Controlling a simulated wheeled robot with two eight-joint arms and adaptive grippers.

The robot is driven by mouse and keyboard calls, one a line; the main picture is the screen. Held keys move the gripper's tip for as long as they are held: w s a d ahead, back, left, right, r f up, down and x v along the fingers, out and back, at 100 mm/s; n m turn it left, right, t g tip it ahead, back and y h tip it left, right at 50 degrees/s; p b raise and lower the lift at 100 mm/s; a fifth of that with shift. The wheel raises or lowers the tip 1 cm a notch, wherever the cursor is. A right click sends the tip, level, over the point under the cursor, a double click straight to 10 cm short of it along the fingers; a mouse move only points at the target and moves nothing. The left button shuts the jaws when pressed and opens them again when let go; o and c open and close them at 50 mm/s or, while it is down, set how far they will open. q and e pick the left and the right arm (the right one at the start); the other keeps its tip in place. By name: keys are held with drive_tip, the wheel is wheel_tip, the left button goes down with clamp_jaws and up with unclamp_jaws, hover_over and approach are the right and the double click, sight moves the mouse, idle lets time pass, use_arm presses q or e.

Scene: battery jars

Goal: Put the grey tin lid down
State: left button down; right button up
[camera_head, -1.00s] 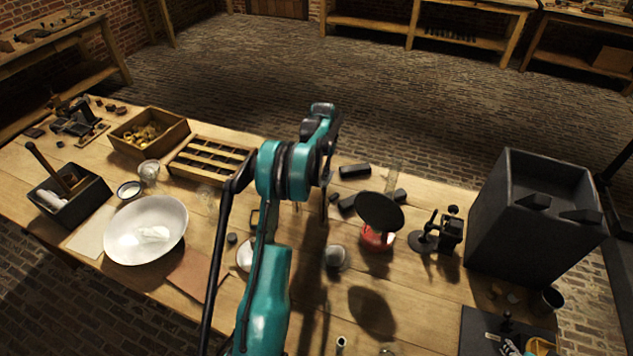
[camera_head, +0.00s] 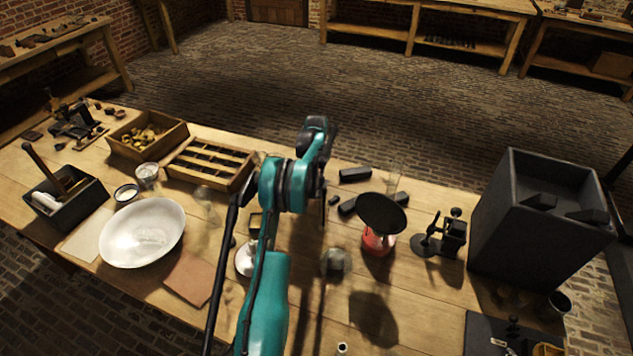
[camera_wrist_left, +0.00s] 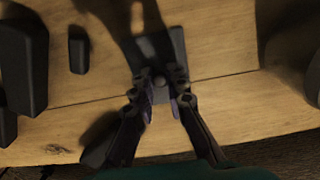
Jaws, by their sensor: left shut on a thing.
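In the left wrist view, my left gripper (camera_wrist_left: 167,97) is shut on the small round knob of the grey tin lid (camera_wrist_left: 157,50). The lid looks like a flat, dark grey square plate and sits below the fingers, over the wooden table. The picture is blurred and I cannot tell whether the lid touches the wood. In the head view, my teal arm covers the lid and the fingers. My right gripper is in neither view.
Black blocks (camera_head: 355,174) lie right of the arm, also in the wrist view (camera_wrist_left: 78,52). A compartmented wooden tray (camera_head: 178,172) stands left. A dark pan (camera_head: 382,214) on a red base stands right. The table's far edge is close to the gripper.

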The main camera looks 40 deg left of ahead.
use_arm(q)
drive_tip(key=c, duration=1.5)
unclamp_jaws()
drive_tip(key=shift+c, duration=0.2)
